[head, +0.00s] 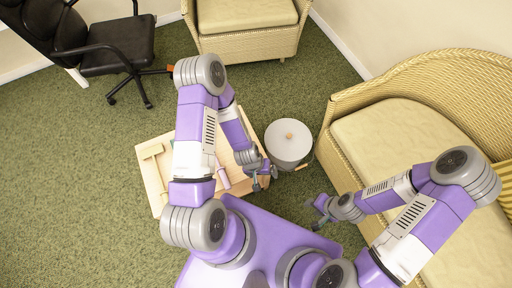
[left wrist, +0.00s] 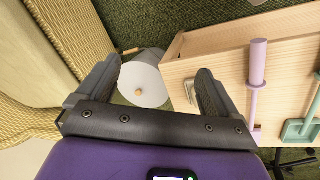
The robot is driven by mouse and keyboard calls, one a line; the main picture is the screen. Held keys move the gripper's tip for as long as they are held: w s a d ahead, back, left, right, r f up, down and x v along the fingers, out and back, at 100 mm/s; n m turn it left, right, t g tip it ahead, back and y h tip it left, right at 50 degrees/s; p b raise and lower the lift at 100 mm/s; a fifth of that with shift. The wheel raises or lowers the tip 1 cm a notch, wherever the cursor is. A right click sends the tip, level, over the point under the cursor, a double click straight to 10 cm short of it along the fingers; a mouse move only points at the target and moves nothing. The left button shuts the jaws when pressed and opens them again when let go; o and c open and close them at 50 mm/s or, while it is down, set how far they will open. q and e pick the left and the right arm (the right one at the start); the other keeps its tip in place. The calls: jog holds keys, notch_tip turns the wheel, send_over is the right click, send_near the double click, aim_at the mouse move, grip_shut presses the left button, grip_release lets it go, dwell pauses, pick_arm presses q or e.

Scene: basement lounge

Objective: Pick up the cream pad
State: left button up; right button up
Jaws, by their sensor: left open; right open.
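I cannot make out for sure which thing is the cream pad. A small pale piece (left wrist: 190,92) shows against the wooden side in the left wrist view, partly hidden by a finger. A cream T-shaped thing (head: 152,151) lies on the left of the low wooden table (head: 148,190). My left gripper (head: 265,180) is open and empty over the table's right edge. In the left wrist view its fingers (left wrist: 158,72) are spread, with a white round-topped container beyond them. My right gripper (head: 314,214) is open and empty, lower right of the container.
The white container (head: 289,142) with a tan knob stands right of the table. A lilac-handled tool (left wrist: 257,75) and a teal thing (left wrist: 299,129) lie on the table. Wicker seats (head: 345,140) (head: 246,45) stand right and behind. A black office chair (head: 115,47) is back left.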

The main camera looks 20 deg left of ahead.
pick_arm(q)
jog(key=shift+o, duration=0.2)
jog(key=w+a+f+n+y, duration=0.1)
jog(key=w+a+f, duration=0.1)
jog(key=w+a, duration=0.1)
jog(key=w+a+f+n+y+b, duration=0.1)
jog(key=w+a+f+n, duration=0.1)
jog(key=a, duration=0.3)
jog(key=w+a+f+n+g, duration=0.1)
jog(key=w+a+f+n, duration=0.1)
jog(key=w+a+f, duration=0.2)
jog(key=shift+w+a+f+y+b, duration=0.15)
jog(key=shift+w+a+y+b, duration=0.2)
jog(key=shift+w, duration=0.2)
jog(key=shift+w+a+f+n, duration=0.3)
jog(key=shift+n, duration=0.1)
notch_tip(320, 180, down, 8)
jog(key=b, duration=0.3)
jog(key=shift+d+r+b, duration=0.15)
jog(key=shift+r+b, duration=0.05)
jog(key=shift+b, duration=0.15)
jog(key=shift+r, duration=0.1)
jog(key=c, duration=1.1)
notch_tip(320, 180, up, 10)
jog(key=p, duration=0.4)
jog(key=shift+c, duration=0.2)
